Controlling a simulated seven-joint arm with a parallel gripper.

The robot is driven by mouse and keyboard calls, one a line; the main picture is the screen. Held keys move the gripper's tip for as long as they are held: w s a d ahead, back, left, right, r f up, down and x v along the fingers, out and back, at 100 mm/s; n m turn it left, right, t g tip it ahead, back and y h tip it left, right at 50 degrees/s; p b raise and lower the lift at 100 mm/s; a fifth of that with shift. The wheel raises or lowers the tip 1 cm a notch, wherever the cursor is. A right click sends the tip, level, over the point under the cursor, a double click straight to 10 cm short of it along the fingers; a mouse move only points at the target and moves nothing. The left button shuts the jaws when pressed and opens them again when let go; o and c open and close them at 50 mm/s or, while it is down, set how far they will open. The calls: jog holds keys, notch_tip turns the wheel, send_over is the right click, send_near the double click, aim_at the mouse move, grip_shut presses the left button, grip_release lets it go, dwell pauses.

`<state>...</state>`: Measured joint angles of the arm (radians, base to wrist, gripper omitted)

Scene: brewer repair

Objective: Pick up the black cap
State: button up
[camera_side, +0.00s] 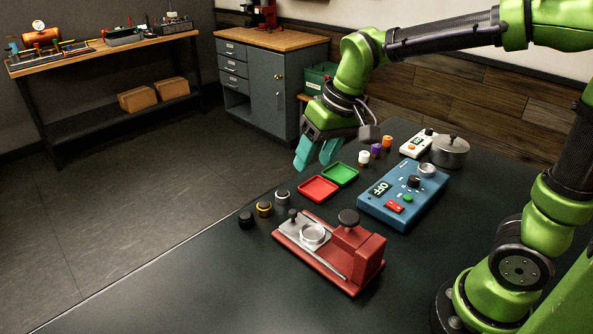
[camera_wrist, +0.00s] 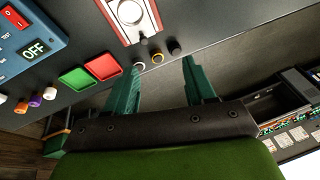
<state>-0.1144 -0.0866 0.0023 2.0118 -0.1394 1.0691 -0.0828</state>
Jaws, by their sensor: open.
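The black cap (camera_side: 246,220) stands on the dark table, at the left end of a short row of three caps in the side view. In the wrist view the black cap (camera_wrist: 174,47) is at the right end of the row, beyond my fingertips. A cap with a yellow-orange band (camera_side: 264,209) and a cap with a pale band (camera_side: 282,198) stand beside it. My gripper (camera_side: 316,155) is open and empty, raised above the table behind the row. Its two teal fingers also show in the wrist view (camera_wrist: 162,72), spread apart.
A red tray (camera_side: 318,189) and a green tray (camera_side: 341,174) lie beside the caps. A red brewer-like fixture (camera_side: 352,250) stands in front, and a blue control box (camera_side: 404,194) is to the right. White, purple and orange pieces (camera_side: 376,150) stand behind. The table left of the caps is clear.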

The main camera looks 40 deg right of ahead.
jog(key=w+a+f+n+g+h, duration=0.1)
jog(key=w+a+f+n+g, duration=0.15)
jog(key=w, duration=0.45)
jog(key=w+a+f+n+g+h, duration=0.1)
jog(key=w+a+f, duration=0.25)
jog(key=w, duration=0.35)
send_over(246, 217)
jog(key=shift+n, duration=0.45)
notch_tip(246, 217, down, 10)
jog(key=shift+s+d, duration=0.15)
jog(key=shift+w+f, duration=0.2)
jog(key=shift+f, duration=2.75)
jog(key=shift+c, duration=0.3)
